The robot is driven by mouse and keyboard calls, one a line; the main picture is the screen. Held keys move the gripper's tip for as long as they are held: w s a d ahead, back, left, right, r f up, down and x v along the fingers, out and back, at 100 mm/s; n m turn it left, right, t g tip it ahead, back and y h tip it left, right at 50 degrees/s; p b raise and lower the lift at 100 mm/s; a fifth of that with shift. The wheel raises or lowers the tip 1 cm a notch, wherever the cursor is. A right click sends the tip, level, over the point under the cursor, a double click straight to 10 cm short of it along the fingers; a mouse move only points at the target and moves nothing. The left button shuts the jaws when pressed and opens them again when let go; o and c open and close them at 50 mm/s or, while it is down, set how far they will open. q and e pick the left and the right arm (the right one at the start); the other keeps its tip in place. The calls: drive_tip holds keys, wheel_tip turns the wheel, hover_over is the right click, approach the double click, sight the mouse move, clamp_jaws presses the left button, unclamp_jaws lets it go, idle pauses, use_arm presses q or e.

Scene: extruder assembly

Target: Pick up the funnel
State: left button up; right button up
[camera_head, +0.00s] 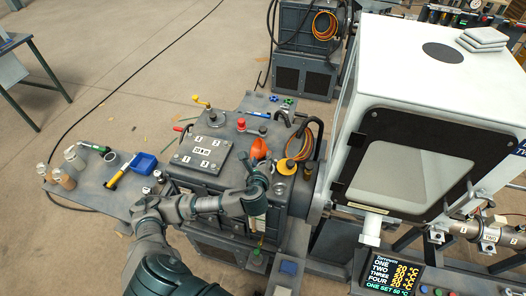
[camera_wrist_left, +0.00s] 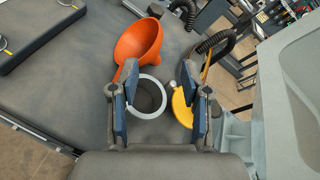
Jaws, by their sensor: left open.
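The orange funnel (camera_head: 260,148) sits on top of the dark grey machine, near its back right part. It also shows in the left wrist view (camera_wrist_left: 139,42), tilted, with its wide mouth toward the camera. My left gripper (camera_head: 262,176) is over the machine top, on the near side of the funnel. In the left wrist view the left gripper (camera_wrist_left: 160,88) is open and empty, its two fingers apart. The funnel lies beyond the left finger, outside the gap. A grey ring (camera_wrist_left: 148,97) shows between the fingers. My right gripper is not in view.
A yellow round part (camera_head: 286,166) stands close to the right finger, with a black corrugated hose (camera_wrist_left: 216,42) behind it. A numbered plate (camera_head: 203,151) lies to the left. A large white housing (camera_head: 420,85) blocks the right side. A blue tray (camera_head: 144,163) is on the side table.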

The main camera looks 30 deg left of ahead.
sight(263, 147)
use_arm(q)
drive_tip(key=x, duration=0.5)
drive_tip(key=shift+a+f, duration=0.15)
drive_tip(key=shift+a, duration=0.4)
drive_tip(key=shift+d+p+x, duration=0.2)
drive_tip(key=shift+p+x, duration=0.05)
drive_tip(key=shift+x, duration=1.1)
drive_tip(key=shift+d+p+x, duration=0.15)
drive_tip(key=shift+p+x, duration=0.1)
drive_tip(key=shift+x, duration=1.1)
drive_tip(key=shift+w+a, duration=0.2)
drive_tip(key=shift+a, duration=0.2)
drive_tip(key=shift+c, duration=1.4)
drive_tip(key=shift+a, duration=0.1)
clamp_jaws()
